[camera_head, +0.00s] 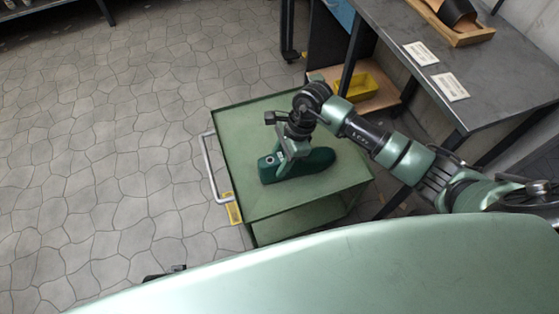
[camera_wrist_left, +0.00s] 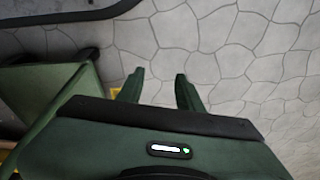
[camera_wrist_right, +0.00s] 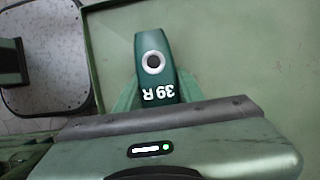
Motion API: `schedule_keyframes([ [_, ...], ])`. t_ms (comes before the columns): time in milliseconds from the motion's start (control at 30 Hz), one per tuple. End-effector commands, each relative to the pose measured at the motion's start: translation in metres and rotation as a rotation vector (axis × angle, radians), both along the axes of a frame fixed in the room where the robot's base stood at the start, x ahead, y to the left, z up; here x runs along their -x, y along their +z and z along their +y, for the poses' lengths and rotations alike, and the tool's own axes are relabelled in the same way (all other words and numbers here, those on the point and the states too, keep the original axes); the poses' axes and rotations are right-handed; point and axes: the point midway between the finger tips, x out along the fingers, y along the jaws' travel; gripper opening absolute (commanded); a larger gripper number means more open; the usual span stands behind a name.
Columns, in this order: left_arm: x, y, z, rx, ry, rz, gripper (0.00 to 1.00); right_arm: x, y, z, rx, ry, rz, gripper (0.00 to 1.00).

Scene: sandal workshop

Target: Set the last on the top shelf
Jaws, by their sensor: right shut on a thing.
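The dark green last (camera_head: 315,163) is at the green trolley's top shelf (camera_head: 245,128) in the head view. My right gripper (camera_head: 287,158) comes down on it from above and is shut on its left part. In the right wrist view the last (camera_wrist_right: 156,70) sits between the fingers, with a round hole and the white marking "39 R". I cannot tell whether its sole touches the shelf. In the left wrist view my left gripper (camera_wrist_left: 160,88) has its fingers apart with only floor between them.
The trolley has a handle (camera_head: 208,170) on its left and a lower shelf (camera_head: 300,220). A dark workbench (camera_head: 480,60) stands at the right with white cards (camera_head: 421,53) and a wooden tray (camera_head: 470,35). A yellow bin (camera_head: 352,86) is below it. Tiled floor at the left is clear.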

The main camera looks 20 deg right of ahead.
Motion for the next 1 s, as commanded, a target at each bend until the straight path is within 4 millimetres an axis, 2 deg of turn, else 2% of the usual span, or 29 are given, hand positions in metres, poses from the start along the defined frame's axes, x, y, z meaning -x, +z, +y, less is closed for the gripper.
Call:
schedule_keyframes([
  [400,-0.003,0.006,0.0,0.0,0.0,-0.004,0.36,-0.001,0.0,0.0,-0.001,0.0,-0.003,0.0],
  [433,-0.004,0.007,-0.001,0.0,0.0,-0.007,0.36,0.0,-0.001,0.0,0.0,0.0,-0.001,0.47],
  [500,-0.004,0.008,-0.001,0.001,0.001,-0.009,0.36,0.0,-0.001,0.0,0.0,0.0,0.0,0.6],
  [900,-0.003,0.008,0.0,0.001,0.001,-0.009,0.36,0.0,0.002,0.0,0.0,0.0,0.0,0.6],
  [1000,0.006,-0.006,0.002,-0.002,-0.001,0.012,0.36,-0.002,0.014,-0.005,0.002,-0.001,-0.003,0.6],
])
